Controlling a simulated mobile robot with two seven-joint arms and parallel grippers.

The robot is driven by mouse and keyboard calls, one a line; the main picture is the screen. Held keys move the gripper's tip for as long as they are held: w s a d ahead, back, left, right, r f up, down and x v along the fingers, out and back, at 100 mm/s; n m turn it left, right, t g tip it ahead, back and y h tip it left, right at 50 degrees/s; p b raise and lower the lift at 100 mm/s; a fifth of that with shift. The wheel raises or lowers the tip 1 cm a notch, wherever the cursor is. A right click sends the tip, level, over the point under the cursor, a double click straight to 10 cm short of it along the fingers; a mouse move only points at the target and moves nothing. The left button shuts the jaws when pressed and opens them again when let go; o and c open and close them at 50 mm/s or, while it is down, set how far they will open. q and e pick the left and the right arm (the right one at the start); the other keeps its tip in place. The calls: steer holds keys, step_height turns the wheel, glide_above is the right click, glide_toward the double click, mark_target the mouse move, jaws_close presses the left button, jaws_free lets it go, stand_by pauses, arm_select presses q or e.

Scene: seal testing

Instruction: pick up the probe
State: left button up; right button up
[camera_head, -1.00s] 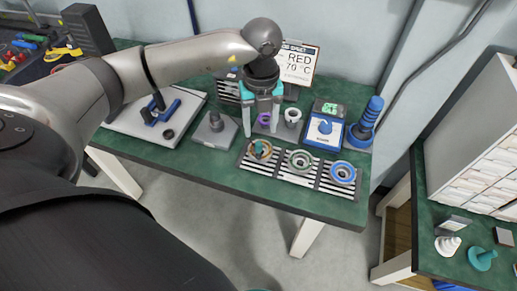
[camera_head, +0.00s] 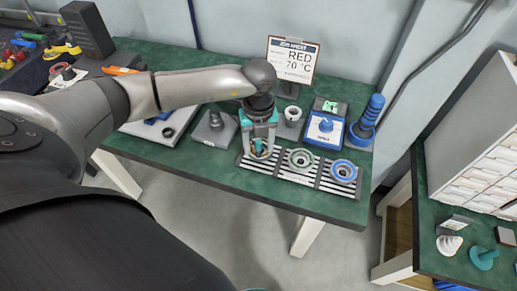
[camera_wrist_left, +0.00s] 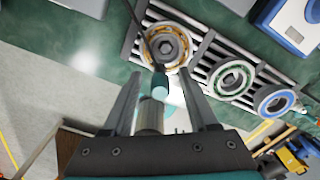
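The probe appears to be the small teal-ended piece (camera_wrist_left: 160,84) with a thin dark rod, seen in the left wrist view over the orange-ringed seal fixture (camera_wrist_left: 181,47). In the head view a bit of teal (camera_head: 259,144) shows between the fingers of my left gripper (camera_head: 259,153), just above that leftmost ring. My left gripper (camera_wrist_left: 160,75) is open, with its two fingers apart on either side of the teal piece. I see no clear contact. The probe's lower part is partly hidden. My right gripper is not in view.
Green-ringed (camera_head: 301,160) and blue-ringed (camera_head: 343,171) fixtures sit to the right on the slatted rack. The table's front strip is clear.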

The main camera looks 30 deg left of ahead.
mark_target(258, 141)
arm_select(q)
jaws_close()
steer(key=shift+r, duration=0.2)
stand_by(0.5)
step_height(258, 141, up, 20)
steer(key=p, duration=0.2)
steer(key=shift+f, duration=0.15)
